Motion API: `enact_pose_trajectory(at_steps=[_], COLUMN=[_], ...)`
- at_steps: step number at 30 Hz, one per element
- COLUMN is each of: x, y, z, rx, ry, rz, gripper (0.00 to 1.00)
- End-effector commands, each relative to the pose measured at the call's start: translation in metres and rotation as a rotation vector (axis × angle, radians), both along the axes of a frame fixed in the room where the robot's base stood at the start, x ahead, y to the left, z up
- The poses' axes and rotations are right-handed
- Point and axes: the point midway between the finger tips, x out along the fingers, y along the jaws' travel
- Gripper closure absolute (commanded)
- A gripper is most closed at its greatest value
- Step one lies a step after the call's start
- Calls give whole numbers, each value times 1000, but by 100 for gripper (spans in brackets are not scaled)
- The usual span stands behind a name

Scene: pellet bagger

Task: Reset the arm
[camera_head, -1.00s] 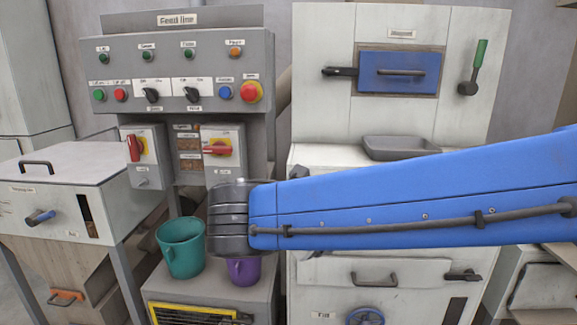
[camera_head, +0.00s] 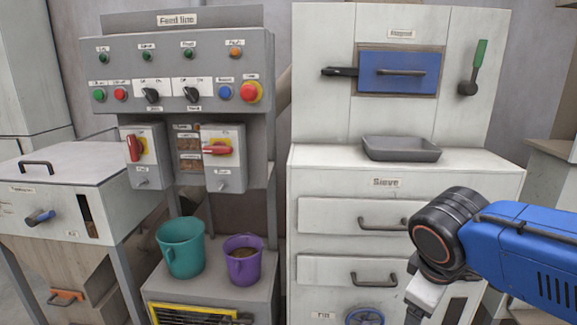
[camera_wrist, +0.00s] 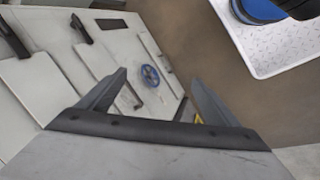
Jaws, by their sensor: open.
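My gripper (camera_wrist: 158,82) is open and empty in the wrist view, its two fingers spread apart. Between and beyond the fingers is the blue handwheel (camera_wrist: 150,75) on the sieve cabinet's front, apart from the fingers. In the head view my blue arm comes in from the right edge, in front of the lower right of the sieve cabinet (camera_head: 400,167). Its black joint is bent and a pale wrist part points down from it. The fingertips are not clearly visible in that view.
The Feed line panel (camera_head: 178,70) stands at left. A teal bucket (camera_head: 181,250) and a purple bucket (camera_head: 243,263) stand on the stand below it. A grey tray (camera_head: 401,149) lies on the cabinet top. Two drawers have protruding handles (camera_head: 374,279). The space before the buckets is clear.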

Motion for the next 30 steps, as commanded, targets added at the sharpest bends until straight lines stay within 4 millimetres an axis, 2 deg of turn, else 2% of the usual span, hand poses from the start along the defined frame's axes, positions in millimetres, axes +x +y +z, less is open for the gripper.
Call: enact_pose_trajectory(at_steps=[7,15,21,30], x=[-31,-47,-50,-50], y=[-15,-18,-18,-18], z=[-19,-30,-32,-32], rx=[236,428,472,472], ry=[-73,-147,-167,-167], rz=[-326,-590,-650,-649], gripper=[16,16,16,16])
